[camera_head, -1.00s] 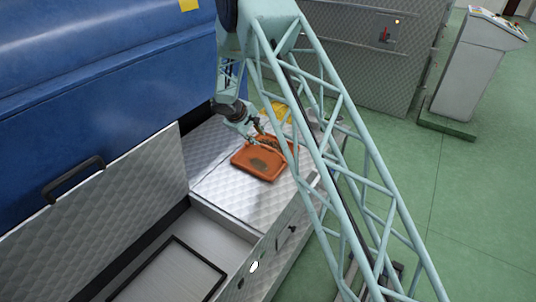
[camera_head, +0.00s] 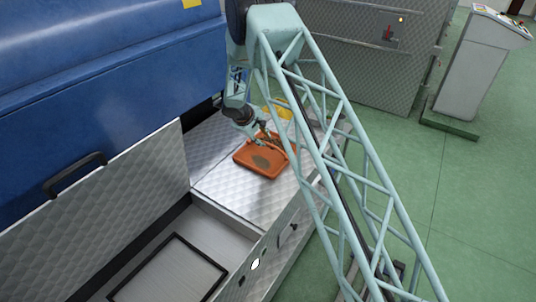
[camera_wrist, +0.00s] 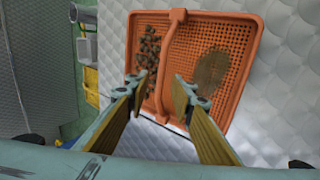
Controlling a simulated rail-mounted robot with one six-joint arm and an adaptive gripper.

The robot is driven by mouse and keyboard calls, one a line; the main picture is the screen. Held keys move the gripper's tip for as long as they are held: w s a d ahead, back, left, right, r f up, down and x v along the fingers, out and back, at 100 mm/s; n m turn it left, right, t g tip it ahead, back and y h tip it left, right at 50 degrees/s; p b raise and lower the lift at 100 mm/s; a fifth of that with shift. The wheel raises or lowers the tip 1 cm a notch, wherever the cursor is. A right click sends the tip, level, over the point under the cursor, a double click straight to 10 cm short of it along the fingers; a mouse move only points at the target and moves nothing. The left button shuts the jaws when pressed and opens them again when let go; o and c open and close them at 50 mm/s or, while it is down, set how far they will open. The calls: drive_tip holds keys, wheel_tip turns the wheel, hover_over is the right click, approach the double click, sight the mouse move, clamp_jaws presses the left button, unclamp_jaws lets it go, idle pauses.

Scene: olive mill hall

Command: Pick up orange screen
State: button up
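The orange screen (camera_head: 246,160) is a shallow perforated tray lying on the quilted metal top. In the wrist view the orange screen (camera_wrist: 255,45) has a raised bar handle (camera_wrist: 172,50) across it. Dark olive bits lie left of the handle and a brownish patch lies right of it. My gripper (camera_wrist: 158,88) is open, with its yellow-padded fingers on either side of the handle's line. The fingers look empty, and I cannot tell how far above the handle they are. In the head view my gripper (camera_head: 266,142) is over the screen's far part, partly hidden by my arm.
A blue machine housing (camera_head: 100,80) rises at the left. An open bay (camera_head: 180,270) with a black frame lies in front of the metal top (camera_head: 225,185). A yellow object (camera_head: 280,108) is behind the screen. A grey cabinet and control console (camera_head: 475,70) stand at the right.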

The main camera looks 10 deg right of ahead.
sight(268, 144)
drive_tip(key=shift+x, duration=1.6)
drive_tip(key=shift+f, duration=0.1)
drive_tip(key=shift+b+x, duration=0.75)
drive_tip(key=shift+x, duration=1.75)
drive_tip(key=shift+a, duration=0.1)
clamp_jaws()
